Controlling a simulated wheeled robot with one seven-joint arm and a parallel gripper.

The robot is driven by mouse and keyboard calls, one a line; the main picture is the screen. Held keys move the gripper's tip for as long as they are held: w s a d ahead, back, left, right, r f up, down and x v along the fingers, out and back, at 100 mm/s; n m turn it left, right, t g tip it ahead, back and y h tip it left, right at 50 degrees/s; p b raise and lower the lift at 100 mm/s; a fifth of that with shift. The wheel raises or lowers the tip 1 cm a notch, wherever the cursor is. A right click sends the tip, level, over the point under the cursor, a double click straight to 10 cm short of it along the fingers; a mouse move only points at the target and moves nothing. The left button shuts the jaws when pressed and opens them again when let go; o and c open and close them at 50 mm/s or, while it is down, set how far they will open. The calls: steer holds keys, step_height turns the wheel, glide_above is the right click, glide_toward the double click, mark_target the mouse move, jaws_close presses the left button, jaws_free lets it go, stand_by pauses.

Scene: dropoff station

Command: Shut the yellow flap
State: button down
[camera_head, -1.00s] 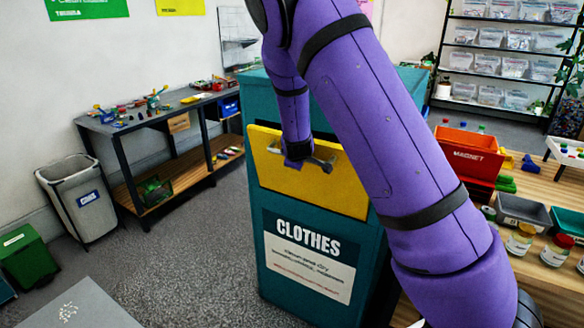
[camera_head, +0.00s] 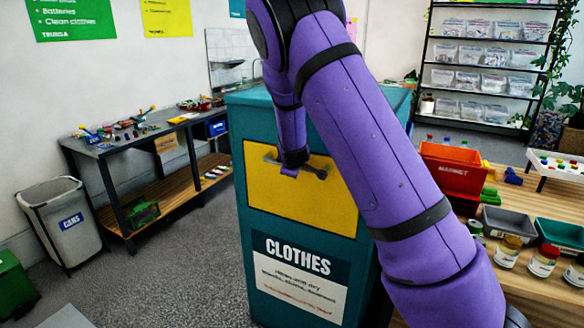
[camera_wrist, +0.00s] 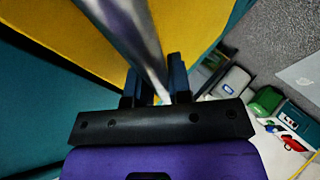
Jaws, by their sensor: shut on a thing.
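The yellow flap (camera_head: 285,205) is on the front of the teal clothes bin (camera_head: 250,270), above the CLOTHES label. It looks flush with the bin front, with teal showing around its edges. A grey bar handle (camera_head: 316,172) runs across the flap's upper part. My gripper (camera_head: 290,171) is at this handle, partly hidden by my arm. In the wrist view, my gripper (camera_wrist: 154,85) has its two dark fingers on either side of the metal handle (camera_wrist: 135,35), with the yellow flap (camera_wrist: 75,30) beside it. My arm hides the flap's upper right part.
A workbench (camera_head: 150,135) with small items stands at the left, with a grey cans bin (camera_head: 60,225) before it. A wooden table (camera_head: 500,285) with a red magnet box (camera_head: 453,172) and trays is close on the right. Open floor lies left of the clothes bin.

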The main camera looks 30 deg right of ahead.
steer(key=shift+w+d+r, duration=0.1)
steer(key=shift+d+r, duration=0.05)
steer(key=shift+d, duration=0.05)
steer(key=c, duration=1.3)
jaws_free()
steer(key=shift+c, duration=0.2)
steer(key=shift+s+a+r, duration=0.2)
steer(key=shift+s, duration=0.1)
steer(key=v, duration=1)
steer(key=shift+d+f, duration=0.1)
